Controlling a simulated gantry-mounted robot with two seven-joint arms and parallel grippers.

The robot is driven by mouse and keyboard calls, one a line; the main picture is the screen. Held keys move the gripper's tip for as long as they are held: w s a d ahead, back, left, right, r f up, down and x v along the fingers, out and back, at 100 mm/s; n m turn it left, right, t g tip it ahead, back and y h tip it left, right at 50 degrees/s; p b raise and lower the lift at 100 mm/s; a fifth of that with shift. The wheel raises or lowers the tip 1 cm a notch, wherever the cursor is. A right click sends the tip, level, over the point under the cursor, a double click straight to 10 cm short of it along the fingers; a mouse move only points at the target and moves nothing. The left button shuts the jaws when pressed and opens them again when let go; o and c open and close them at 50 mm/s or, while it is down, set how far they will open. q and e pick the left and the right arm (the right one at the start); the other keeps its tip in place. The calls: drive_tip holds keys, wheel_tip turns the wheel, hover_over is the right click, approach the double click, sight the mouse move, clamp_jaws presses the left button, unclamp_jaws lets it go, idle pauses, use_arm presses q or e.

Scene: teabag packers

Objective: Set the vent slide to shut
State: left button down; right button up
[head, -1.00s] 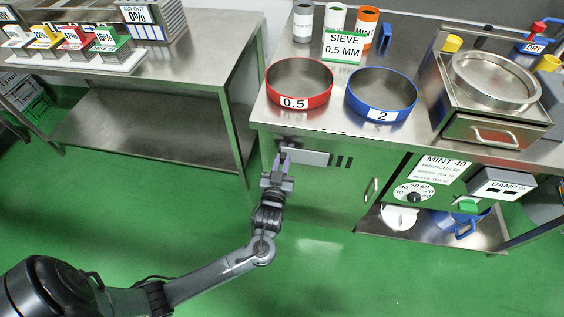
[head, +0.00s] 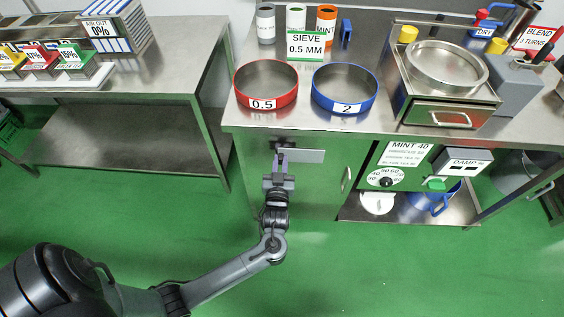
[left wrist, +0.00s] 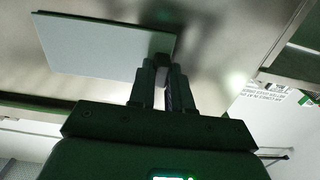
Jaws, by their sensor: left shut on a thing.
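The vent slide is a flat grey plate (head: 308,156) on the front of the steel cabinet, below the worktop edge and under the red sieve. It lies level and no dark vent slots show beside it. My left gripper (head: 280,160) is at the plate's left end, reaching up from below. In the left wrist view the plate (left wrist: 95,45) spreads to the left of the fingers. There my left gripper (left wrist: 164,80) is shut on a small dark knob (left wrist: 160,62) at the plate's edge. The fingers hide part of the knob. My right gripper is not in view.
The worktop above carries the red sieve (head: 266,88), the blue sieve (head: 345,90) and a sign (head: 305,46). A cabinet door handle (head: 346,180) and a dial (head: 386,180) are to the right. Green floor (head: 330,260) is open in front.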

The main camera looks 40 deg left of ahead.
use_arm(q)
drive_tip(key=c, duration=1)
unclamp_jaws()
drive_tip(key=shift+w+d, duration=0.2)
drive_tip(key=shift+d, duration=0.05)
drive_tip(key=shift+c, duration=0.2)
drive_tip(key=shift+s+a, duration=0.1)
drive_tip(key=shift+s, duration=0.1)
drive_tip(key=p+v, duration=0.3)
drive_tip(key=v, duration=0.7)
drive_tip(key=shift+s+d, duration=0.15)
drive_tip(key=shift+d, duration=0.15)
